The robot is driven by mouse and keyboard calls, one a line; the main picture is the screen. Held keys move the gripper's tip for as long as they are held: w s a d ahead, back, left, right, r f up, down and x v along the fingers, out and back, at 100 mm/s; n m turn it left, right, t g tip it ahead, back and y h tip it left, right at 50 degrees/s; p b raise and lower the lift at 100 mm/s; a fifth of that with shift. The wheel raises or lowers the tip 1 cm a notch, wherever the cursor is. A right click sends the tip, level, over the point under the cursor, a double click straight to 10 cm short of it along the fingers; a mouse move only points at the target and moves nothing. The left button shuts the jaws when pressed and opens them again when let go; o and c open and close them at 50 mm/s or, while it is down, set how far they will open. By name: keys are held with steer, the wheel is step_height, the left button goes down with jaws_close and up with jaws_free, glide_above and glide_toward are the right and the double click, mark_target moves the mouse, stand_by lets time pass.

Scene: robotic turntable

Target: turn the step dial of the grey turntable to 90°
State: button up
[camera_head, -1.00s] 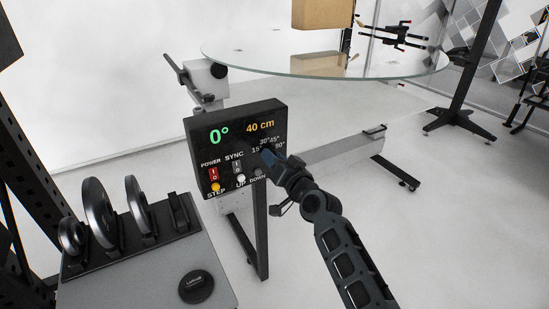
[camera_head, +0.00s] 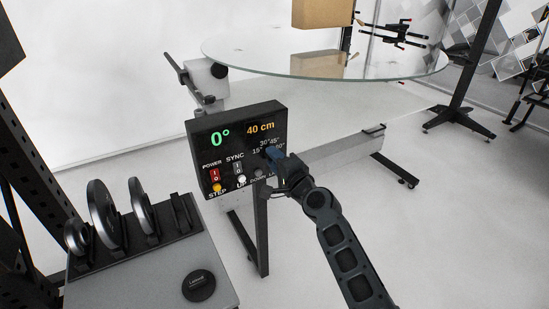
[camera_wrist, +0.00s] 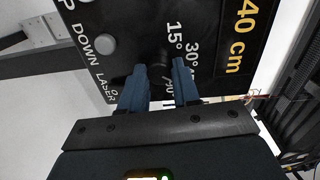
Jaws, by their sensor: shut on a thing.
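The black control panel (camera_head: 236,150) of the grey turntable shows a green 0° and an orange 40 cm. The step dial (camera_wrist: 160,57) is a dark round knob on the panel, with 15°, 30° and 45° marks beside it. The 90° mark is partly covered by my fingers, and I cannot read the dial's pointer. My gripper (camera_head: 270,154) is at the lower right of the panel and hides the dial in the head view. In the wrist view, the blue fingertips of my gripper (camera_wrist: 160,72) are on either side of the dial, shut on it.
Power, sync, step, up and down controls sit left of the dial. A grey cart (camera_head: 130,270) with lenses stands at the lower left.

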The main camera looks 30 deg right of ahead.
steer(key=shift+d+f+m+p, duration=0.1)
steer(key=shift+m+p, duration=0.65)
steer(key=shift+m, duration=2.95)
steer(key=o, duration=1.1)
steer(key=shift+c, duration=0.2)
steer(key=s, duration=0.8)
steer(key=shift+p, duration=0.45)
